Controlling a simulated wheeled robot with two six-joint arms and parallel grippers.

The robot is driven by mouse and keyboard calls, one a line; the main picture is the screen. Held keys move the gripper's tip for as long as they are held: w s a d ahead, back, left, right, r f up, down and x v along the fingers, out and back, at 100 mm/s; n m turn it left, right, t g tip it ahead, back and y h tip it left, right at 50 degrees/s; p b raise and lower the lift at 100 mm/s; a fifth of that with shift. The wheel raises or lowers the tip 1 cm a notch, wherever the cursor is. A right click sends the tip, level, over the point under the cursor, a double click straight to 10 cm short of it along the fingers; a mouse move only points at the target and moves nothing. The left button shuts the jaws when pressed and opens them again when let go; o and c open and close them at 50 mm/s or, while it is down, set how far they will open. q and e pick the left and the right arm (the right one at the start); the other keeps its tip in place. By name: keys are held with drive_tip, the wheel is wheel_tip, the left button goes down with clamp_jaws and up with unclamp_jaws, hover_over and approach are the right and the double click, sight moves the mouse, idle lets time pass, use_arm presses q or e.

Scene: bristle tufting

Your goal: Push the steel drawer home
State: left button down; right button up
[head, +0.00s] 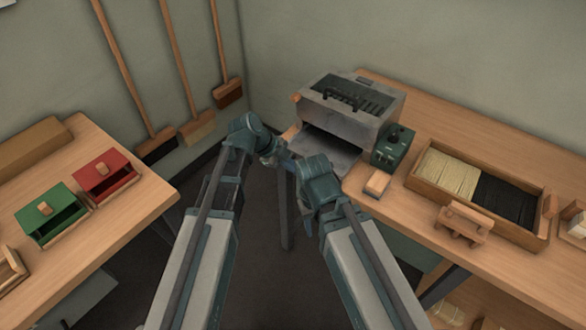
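The steel machine (350,108) stands at the far left end of the right bench, with a dark handle and a slatted top. Its steel drawer (330,150) sticks out at the front, low down, as a flat grey plate. My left gripper (276,157) is just left of the drawer's front edge. My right gripper (298,164) is close beside it, in front of the drawer and mostly hidden by its own wrist. The fingers of both are small and dark, so I cannot tell whether they are open or touch the drawer.
A green control box (392,148) and a wooden block (377,183) are right of the drawer. A divided bristle tray (480,190) and a wooden stand (463,222) lie further right. The left bench holds a green box (45,212) and a red box (105,175). Brooms lean on the wall.

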use_arm(q)
approach(328, 151)
drive_tip(key=x, duration=0.4)
drive_tip(key=shift+w+d, duration=0.15)
drive_tip(key=shift+w, duration=0.1)
drive_tip(key=shift+s, duration=0.2)
